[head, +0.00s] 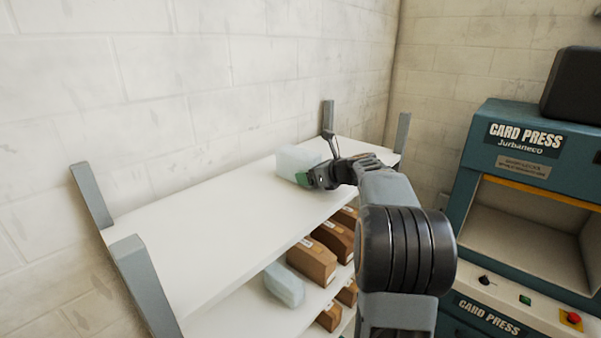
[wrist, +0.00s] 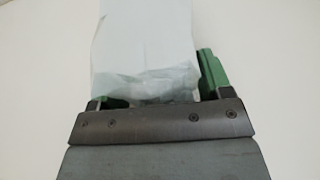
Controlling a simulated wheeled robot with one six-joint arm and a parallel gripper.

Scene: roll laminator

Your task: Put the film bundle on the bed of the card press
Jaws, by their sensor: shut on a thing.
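A pale, translucent film bundle (head: 295,160) is at the far end of the white top shelf. My gripper (head: 312,178), with green fingers, is shut on its near end. In the wrist view the bundle (wrist: 145,45) lies between the green fingers of the gripper (wrist: 155,85), and its far end runs out of the picture. I cannot tell whether the bundle touches the shelf. The teal card press (head: 525,150) stands at the right. Its opening shows a pale interior (head: 530,228), partly cut off by the picture edge.
The top shelf (head: 190,240) is otherwise clear, with grey posts (head: 145,285) at its corners. On the shelf below are brown boxes (head: 312,262) and another pale bundle (head: 284,285). A dark box (head: 573,85) sits on the press. A red button (head: 572,317) is on its front.

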